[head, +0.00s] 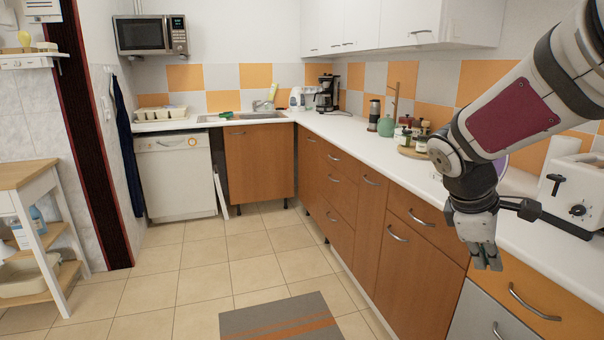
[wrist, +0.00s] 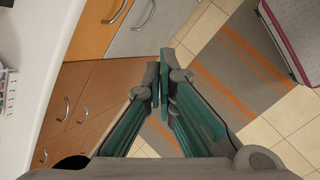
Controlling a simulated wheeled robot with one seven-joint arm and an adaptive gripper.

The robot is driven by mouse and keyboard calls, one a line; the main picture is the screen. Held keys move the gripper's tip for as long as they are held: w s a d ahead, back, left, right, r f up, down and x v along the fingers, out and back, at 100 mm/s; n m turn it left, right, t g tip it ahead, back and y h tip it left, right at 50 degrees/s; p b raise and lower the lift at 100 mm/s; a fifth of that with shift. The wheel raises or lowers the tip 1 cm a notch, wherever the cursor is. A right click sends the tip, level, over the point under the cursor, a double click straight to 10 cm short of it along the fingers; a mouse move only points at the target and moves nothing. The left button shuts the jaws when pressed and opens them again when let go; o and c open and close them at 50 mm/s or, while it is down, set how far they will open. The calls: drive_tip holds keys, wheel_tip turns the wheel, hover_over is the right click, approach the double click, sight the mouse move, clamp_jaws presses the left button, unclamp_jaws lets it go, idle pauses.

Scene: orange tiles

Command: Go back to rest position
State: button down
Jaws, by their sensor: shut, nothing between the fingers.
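My gripper (head: 487,262) hangs from my arm at the right of the head view, fingers pointing down. It is beside the front edge of the white counter (head: 318,124), in front of the wooden drawer fronts. In the wrist view my gripper (wrist: 160,88) shows with its two green-padded fingers together at the tips and nothing between them. Below the fingers are the drawers and the floor.
A white toaster (head: 573,196) stands on the counter at the right, close to my arm. A round tray (head: 413,153) with jars is farther back. A wooden trolley (head: 28,172) stands at the left.

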drive_tip(key=s+a+m+y, duration=0.3)
drive_tip(key=s+a+m, duration=0.3)
drive_tip(key=s, duration=0.8)
drive_tip(key=s+a+m+y, duration=0.3)
drive_tip(key=s+a+m, duration=0.35)
drive_tip(key=s, duration=0.65)
wheel_tip(320, 180, up, 16)
drive_tip(key=n+t+p, duration=0.2)
drive_tip(key=p, duration=1.1)
drive_tip(key=shift+a+f+t, duration=0.25)
drive_tip(key=shift+a+t, duration=0.15)
drive_tip(key=shift+a, duration=0.05)
